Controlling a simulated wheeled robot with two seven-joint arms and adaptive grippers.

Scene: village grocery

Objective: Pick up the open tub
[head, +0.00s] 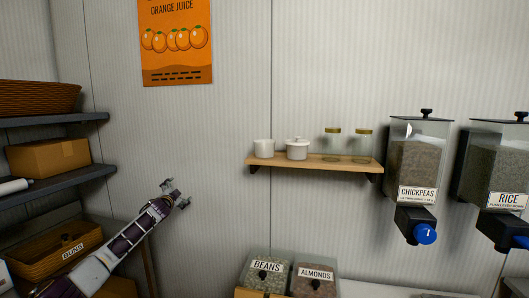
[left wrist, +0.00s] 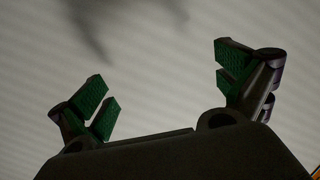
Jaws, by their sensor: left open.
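A small white open tub (head: 263,148) without a lid stands at the left end of the wooden wall shelf (head: 320,163) in the head view. Beside it on the right is a white lidded pot (head: 297,149). My left gripper (head: 174,189) is open and empty, in the air left of the shelf and lower than it, well apart from the tub. In the left wrist view its two green-padded fingers (left wrist: 165,88) are spread wide with only the pale wall behind them. My right gripper is in neither view.
Two glass jars (head: 347,145) stand on the shelf's right half. Chickpea (head: 417,150) and rice (head: 500,155) dispensers hang to the right. Beans (head: 266,268) and almonds (head: 315,279) bins stand below. Dark shelves (head: 70,185) with baskets are at left. Wall space between them is free.

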